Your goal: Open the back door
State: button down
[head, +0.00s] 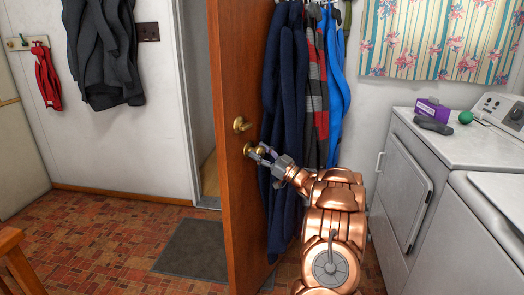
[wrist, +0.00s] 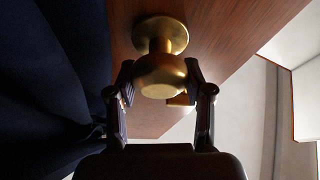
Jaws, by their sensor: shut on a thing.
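The back door (head: 238,190) is a brown wooden door. It stands ajar, with a gap to its left at the doorway. It has a brass deadbolt (head: 241,125) and a brass knob (head: 250,149) below it. My gripper (head: 262,152) is at the knob. In the wrist view my gripper (wrist: 160,90) has one finger on each side of the round knob (wrist: 160,75), shut on it. The door's face (wrist: 225,40) shows behind the knob.
Dark coats (head: 287,110) hang just right of the door, close to my arm. A washer (head: 410,185) and dryer stand at the right. A grey mat (head: 195,250) lies on the brick-patterned floor left of the door. The floor at left is mostly clear.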

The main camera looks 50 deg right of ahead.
jog(key=shift+s+d+r, duration=0.15)
jog(key=shift+s+d, duration=0.15)
jog(key=shift+s, duration=0.15)
jog(key=c, duration=0.7)
grip_release()
jog(key=shift+w, duration=0.1)
jog(key=shift+o, duration=1.4)
jog(key=shift+a, duration=0.2)
jog(key=shift+f, duration=0.2)
jog(key=v, duration=1.2)
